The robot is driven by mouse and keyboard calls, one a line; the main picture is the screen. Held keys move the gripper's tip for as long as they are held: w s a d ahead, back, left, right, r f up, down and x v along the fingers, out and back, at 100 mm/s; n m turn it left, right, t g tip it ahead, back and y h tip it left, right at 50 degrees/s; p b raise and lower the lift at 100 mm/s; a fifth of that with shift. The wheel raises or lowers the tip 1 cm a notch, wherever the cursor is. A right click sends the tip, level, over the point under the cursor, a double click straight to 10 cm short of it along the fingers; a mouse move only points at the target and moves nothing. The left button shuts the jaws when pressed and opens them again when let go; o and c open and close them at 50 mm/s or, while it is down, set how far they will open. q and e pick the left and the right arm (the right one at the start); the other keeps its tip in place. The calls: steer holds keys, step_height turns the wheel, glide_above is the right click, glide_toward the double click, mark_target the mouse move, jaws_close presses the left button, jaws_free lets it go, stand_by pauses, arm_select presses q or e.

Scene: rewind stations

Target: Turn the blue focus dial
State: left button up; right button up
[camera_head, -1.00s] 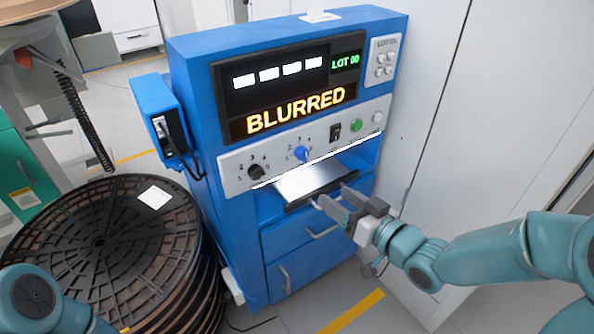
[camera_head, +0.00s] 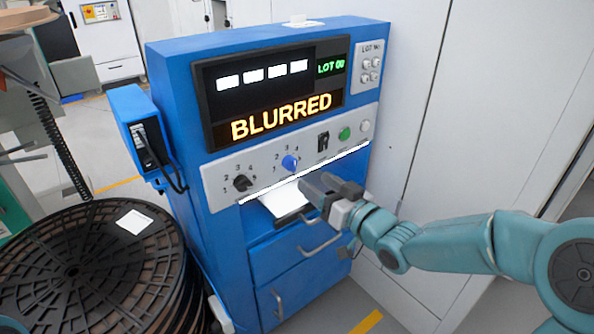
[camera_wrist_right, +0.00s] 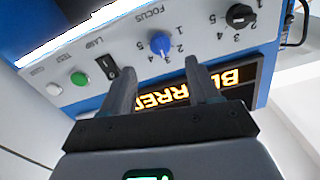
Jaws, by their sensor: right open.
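The blue focus dial (camera_head: 290,163) is on the light grey control panel of the blue machine (camera_head: 180,110), between a black dial and a black switch. It also shows in the right wrist view (camera_wrist_right: 160,43), just beyond and between the fingertips. My right gripper (camera_head: 312,186) is open and empty, in front of the panel, a little below and right of the blue dial in the head view. In the right wrist view its two fingers (camera_wrist_right: 157,75) point toward the panel, apart from the dial. The display (camera_head: 282,117) reads BLURRED. My left gripper is out of view.
A black dial (camera_head: 242,183) is left of the blue one. The black switch (camera_head: 323,142) and green button (camera_head: 345,133) are to its right. A lit white tray (camera_head: 284,200) juts out below the panel. Stacked black reels (camera_head: 75,265) stand at left, white cabinets (camera_head: 480,100) at right.

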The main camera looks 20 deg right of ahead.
mark_target(295, 168)
steer(key=x, duration=0.8)
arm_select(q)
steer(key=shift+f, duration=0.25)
arm_select(e)
steer(key=shift+s, duration=0.1)
steer(key=c, duration=1)
steer(key=shift+f+n+b, duration=0.2)
steer(key=shift+n+b, duration=0.4)
steer(key=shift+b, duration=0.55)
steer(key=shift+c, duration=0.2)
steer(key=n+b, duration=0.3)
steer(key=shift+f+b, duration=0.1)
steer(key=shift+b, duration=0.3)
steer(key=n+b, duration=0.2)
steer(key=n, duration=0.1)
steer(key=shift+b, duration=0.4)
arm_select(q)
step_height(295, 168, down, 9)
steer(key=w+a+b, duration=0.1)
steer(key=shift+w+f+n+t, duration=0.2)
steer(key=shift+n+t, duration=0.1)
arm_select(e)
steer(key=shift+r+n, duration=0.2)
steer(key=shift+n, duration=1.1)
arm_select(q)
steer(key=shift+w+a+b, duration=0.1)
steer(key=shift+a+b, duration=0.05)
steer(key=shift+b, duration=0.15)
